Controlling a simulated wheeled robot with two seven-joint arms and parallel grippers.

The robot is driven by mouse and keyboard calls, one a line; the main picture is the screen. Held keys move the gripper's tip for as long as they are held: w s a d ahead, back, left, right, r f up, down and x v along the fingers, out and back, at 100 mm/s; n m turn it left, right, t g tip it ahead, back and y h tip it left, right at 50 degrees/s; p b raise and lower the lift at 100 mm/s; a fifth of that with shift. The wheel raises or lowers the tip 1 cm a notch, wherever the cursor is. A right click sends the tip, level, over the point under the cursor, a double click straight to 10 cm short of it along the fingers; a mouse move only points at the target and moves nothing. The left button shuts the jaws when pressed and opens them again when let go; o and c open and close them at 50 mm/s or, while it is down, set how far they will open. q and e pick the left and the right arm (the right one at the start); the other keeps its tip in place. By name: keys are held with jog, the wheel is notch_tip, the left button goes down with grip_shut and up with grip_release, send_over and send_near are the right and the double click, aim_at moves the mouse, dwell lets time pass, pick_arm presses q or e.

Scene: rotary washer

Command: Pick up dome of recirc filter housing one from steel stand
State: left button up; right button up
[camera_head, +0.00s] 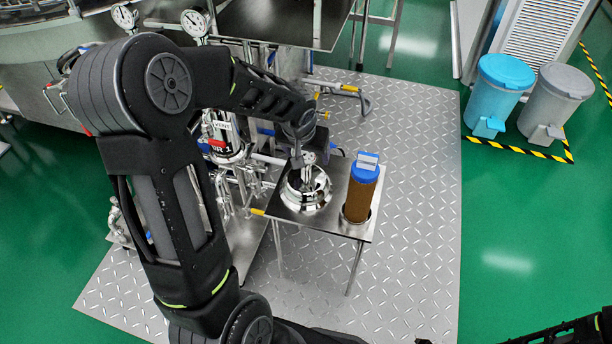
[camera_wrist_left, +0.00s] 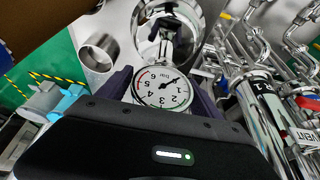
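The shiny steel dome (camera_head: 306,192) sits upright on the steel stand (camera_head: 336,228), with fittings and a gauge on its top. The left wrist view shows the dome (camera_wrist_left: 186,14) from above, with the white-faced gauge (camera_wrist_left: 162,88) close to the camera. My left gripper (camera_head: 305,156) reaches down over the dome top. In the wrist view its dark purple fingers (camera_wrist_left: 165,78) stand apart on either side of the gauge and stem, with a gap on the right side. Finger contact with the stem is hidden behind the gauge. My right gripper is out of view.
A brown filter cartridge with a blue cap (camera_head: 362,184) stands in a steel cup on the stand, right of the dome. Pipework and a housing labelled VENT (camera_head: 224,138) stand close on the left. Two bins (camera_head: 502,90) are at the upper right. The plate floor right of the stand is clear.

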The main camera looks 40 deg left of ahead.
pick_arm(q)
grip_shut()
dwell(0.6)
jog(key=shift+r, duration=0.1)
